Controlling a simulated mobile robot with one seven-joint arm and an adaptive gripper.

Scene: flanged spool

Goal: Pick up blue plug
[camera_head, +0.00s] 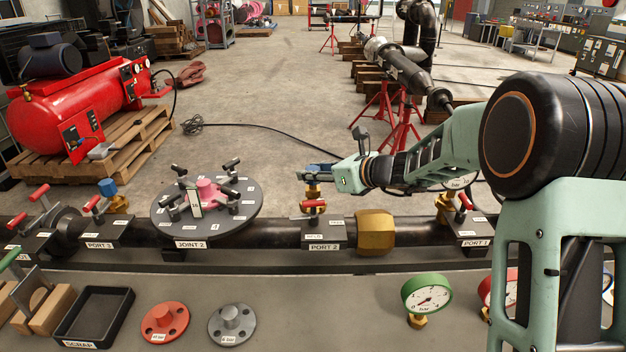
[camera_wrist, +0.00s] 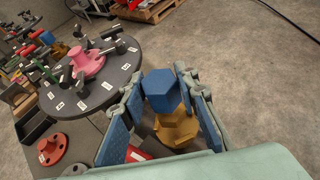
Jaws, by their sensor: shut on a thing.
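The blue plug (camera_wrist: 161,92) is a six-sided block. In the wrist view it sits between the fingers of my gripper (camera_wrist: 165,100), right above a brass fitting (camera_wrist: 178,130). My gripper is shut on it. In the head view my gripper (camera_head: 322,170) is at PORT 2, above the brass fitting (camera_head: 313,190); the held plug is hard to tell from the blue finger pads there. I cannot tell whether the plug is still seated in the fitting. Another blue plug (camera_head: 107,187) sits on the brass fitting at PORT 3.
The round JOINT 2 flange (camera_head: 238,222) with upright clamps and a pink spool stands left of PORT 2. A red-handled valve (camera_head: 313,205) is just below my gripper. The bench holds a SCRAP tray (camera_head: 123,325), red and grey flanges (camera_head: 165,322) and a green gauge (camera_head: 426,294).

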